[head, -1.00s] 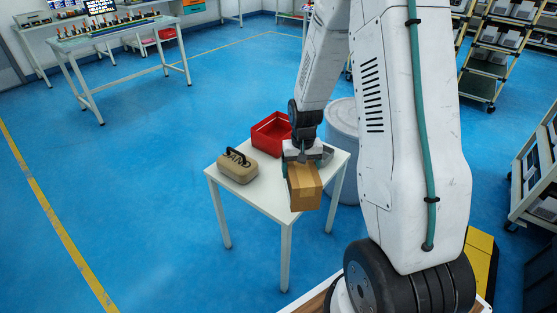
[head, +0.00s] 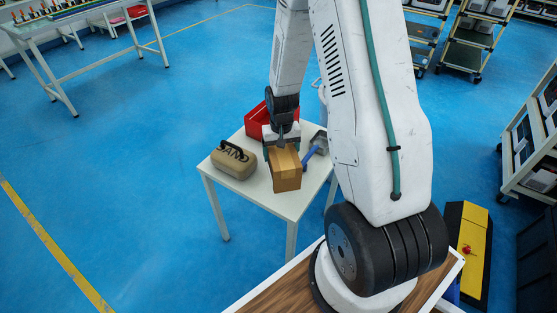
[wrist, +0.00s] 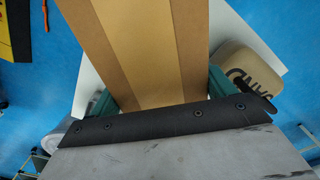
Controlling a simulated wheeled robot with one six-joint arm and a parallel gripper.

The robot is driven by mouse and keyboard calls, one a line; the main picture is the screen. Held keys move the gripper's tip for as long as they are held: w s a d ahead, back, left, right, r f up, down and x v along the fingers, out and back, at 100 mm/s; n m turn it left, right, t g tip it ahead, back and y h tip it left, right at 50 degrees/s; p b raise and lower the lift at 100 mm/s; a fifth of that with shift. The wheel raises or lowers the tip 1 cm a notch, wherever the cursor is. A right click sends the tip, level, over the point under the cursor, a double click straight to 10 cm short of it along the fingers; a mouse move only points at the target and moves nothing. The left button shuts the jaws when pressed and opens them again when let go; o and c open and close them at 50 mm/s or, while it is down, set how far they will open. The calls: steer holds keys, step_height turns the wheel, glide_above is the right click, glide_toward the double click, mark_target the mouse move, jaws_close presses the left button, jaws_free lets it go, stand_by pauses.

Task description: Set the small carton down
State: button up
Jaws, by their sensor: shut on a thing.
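The small brown carton (head: 286,170) is held in my gripper (head: 282,146), over the front part of a white table (head: 290,205). In the wrist view the carton (wrist: 148,45) fills the space between the two green fingers (wrist: 160,95), which press on its sides. Whether the carton's underside touches the table cannot be told; in the head view its lower edge shows against the tabletop.
A tan sandbag marked SAND (head: 234,160) with a black handle lies left of the carton. A red bin (head: 258,121) stands behind. A blue-handled tool (head: 312,153) lies at right. Bare tabletop shows in front. Rack carts (head: 470,45) stand at the back right.

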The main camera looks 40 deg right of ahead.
steer(key=shift+f, duration=2.65)
steer(key=shift+f, duration=0.15)
steer(key=o, duration=1.7)
